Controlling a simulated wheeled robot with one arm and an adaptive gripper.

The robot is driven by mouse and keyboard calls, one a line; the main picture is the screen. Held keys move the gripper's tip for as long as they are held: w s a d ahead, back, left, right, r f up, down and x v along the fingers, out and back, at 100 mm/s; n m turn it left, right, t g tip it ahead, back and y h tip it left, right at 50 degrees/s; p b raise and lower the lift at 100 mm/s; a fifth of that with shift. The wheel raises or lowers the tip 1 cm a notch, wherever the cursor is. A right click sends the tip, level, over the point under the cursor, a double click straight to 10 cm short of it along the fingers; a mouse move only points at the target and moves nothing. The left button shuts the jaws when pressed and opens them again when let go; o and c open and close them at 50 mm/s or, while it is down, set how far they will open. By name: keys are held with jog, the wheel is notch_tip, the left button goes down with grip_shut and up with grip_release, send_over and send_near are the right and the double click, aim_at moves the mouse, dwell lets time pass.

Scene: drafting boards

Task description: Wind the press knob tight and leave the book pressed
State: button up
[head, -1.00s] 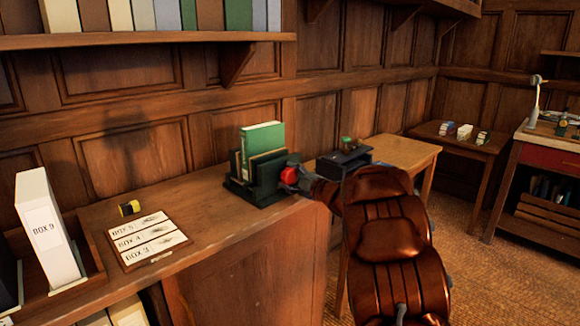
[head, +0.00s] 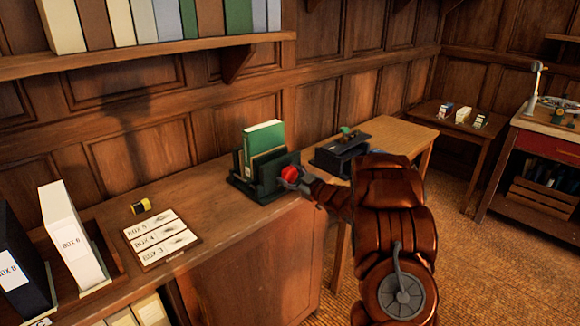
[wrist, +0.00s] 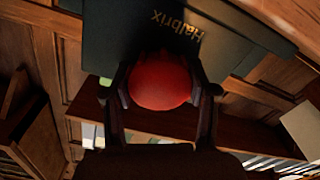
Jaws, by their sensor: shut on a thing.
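A dark green press (head: 244,189) stands on the wooden counter near its right end. A green book (head: 263,139) stands upright between its plates, with its top above them. The round red knob (head: 290,173) sits on the press's right side. My gripper (head: 296,178) is shut on the knob. In the wrist view the red knob (wrist: 160,82) lies between my two fingers (wrist: 160,98), against a dark plate marked "Halbrix" (wrist: 160,30). How tightly the plates bear on the book cannot be told.
A label board (head: 160,240), a small yellow-and-black item (head: 140,206) and box files (head: 70,238) are on the counter to the left. A side table (head: 400,137) with a dark device (head: 340,155) stands behind my arm. A bookshelf (head: 150,64) runs above.

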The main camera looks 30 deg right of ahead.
jog(key=m+p, duration=0.2)
jog(key=p, duration=0.1)
jog(key=m+p, duration=0.2)
jog(key=p, duration=0.1)
jog(key=m+p, duration=0.1)
jog(key=p, duration=0.2)
jog(key=shift+r+m, duration=0.25)
jog(key=shift+m, duration=0.15)
jog(key=m+p, duration=0.2)
jog(key=shift+f+p, duration=0.1)
jog(key=shift+p, duration=0.3)
jog(key=shift+f, duration=0.15)
